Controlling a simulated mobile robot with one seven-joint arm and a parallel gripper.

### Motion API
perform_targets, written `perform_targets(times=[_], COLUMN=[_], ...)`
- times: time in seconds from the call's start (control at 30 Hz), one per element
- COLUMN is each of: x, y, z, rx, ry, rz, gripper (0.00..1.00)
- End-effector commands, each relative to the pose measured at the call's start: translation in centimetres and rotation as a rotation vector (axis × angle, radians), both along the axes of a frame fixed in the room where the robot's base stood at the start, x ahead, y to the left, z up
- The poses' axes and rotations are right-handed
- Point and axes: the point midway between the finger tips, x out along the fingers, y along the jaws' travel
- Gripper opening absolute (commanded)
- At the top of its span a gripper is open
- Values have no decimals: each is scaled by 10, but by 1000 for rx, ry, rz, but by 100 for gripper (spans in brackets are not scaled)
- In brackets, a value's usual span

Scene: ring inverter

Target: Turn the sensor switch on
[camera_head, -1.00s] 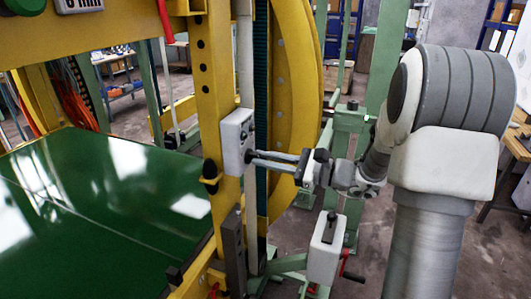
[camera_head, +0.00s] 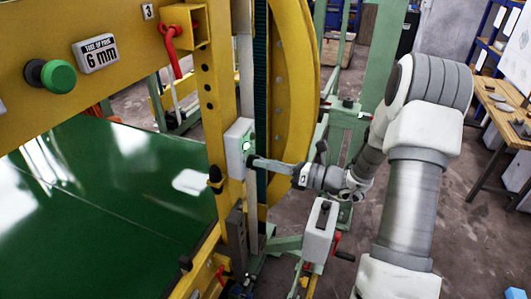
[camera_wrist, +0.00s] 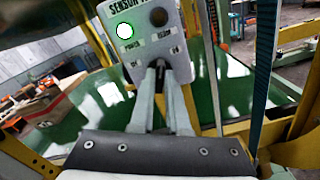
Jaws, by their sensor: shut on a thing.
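The grey sensor switch box (camera_head: 234,150) is mounted on the yellow upright in the head view. In the wrist view the box (camera_wrist: 178,72) shows a label starting "SENSOR", a bright green lamp above "POWER", and a dark round lamp to its right. The green light also shows in the head view. My gripper (camera_head: 252,161) reaches in from the right at the box's lower front. In the wrist view its fingertips (camera_wrist: 159,68) are closed together on the small switch lever, between two small labels. The fingers mostly hide the lever, so its exact tilt cannot be told.
A large yellow ring (camera_head: 294,90) stands just behind the box. A second grey box (camera_head: 320,230) is below my forearm. A green table (camera_head: 110,215) lies left. A yellow beam with a green knob (camera_head: 58,75) is at upper left.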

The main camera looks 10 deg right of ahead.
Motion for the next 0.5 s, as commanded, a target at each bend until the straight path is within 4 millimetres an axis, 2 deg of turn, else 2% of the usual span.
perform_targets(times=[0.2,0.5], x=[0,0], y=[0,-1], z=[2,0], rx=[88,153], ry=[123,214], rz=[0,1], gripper=[0,0])
